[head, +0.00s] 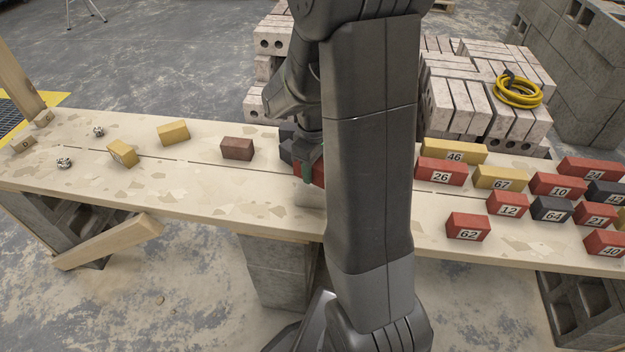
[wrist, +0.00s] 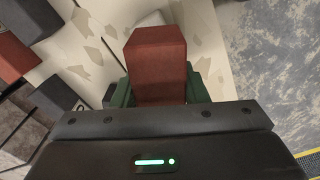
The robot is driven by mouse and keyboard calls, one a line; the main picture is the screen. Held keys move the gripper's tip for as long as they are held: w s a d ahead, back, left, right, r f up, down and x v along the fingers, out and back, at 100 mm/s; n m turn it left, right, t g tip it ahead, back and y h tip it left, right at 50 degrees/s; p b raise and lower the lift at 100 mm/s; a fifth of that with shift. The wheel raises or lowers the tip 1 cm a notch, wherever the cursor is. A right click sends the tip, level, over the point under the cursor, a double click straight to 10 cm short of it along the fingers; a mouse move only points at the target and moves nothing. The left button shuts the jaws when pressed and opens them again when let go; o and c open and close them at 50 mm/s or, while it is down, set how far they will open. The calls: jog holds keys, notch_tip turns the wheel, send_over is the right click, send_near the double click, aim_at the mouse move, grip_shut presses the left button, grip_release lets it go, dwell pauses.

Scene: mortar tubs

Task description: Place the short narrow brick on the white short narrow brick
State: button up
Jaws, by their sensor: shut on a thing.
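My gripper (head: 307,165) is shut on a red brick (wrist: 158,62), with a green finger on each side of it in the wrist view. In the head view only a sliver of this red brick (head: 319,173) shows beside my arm. A white brick (head: 309,194) lies on the plank just below it, partly hidden by my arm. A pale edge, probably this white brick (wrist: 150,19), shows beyond the red brick in the wrist view. I cannot tell whether the two bricks touch.
A brown brick (head: 237,148) and yellow bricks (head: 173,132) lie to the left on the plank (head: 210,195). Several numbered bricks, such as a red one (head: 467,227), crowd the right. The plank's front edge is close.

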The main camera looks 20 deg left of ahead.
aim_at(314, 178)
jog(key=shift+f+b, duration=0.35)
jog(key=shift+f, duration=1.55)
jog(key=shift+f, duration=0.15)
jog(key=o, duration=1.3)
notch_tip(314, 178, up, 12)
jog(key=shift+r+p, duration=0.2)
jog(key=shift+p, duration=0.95)
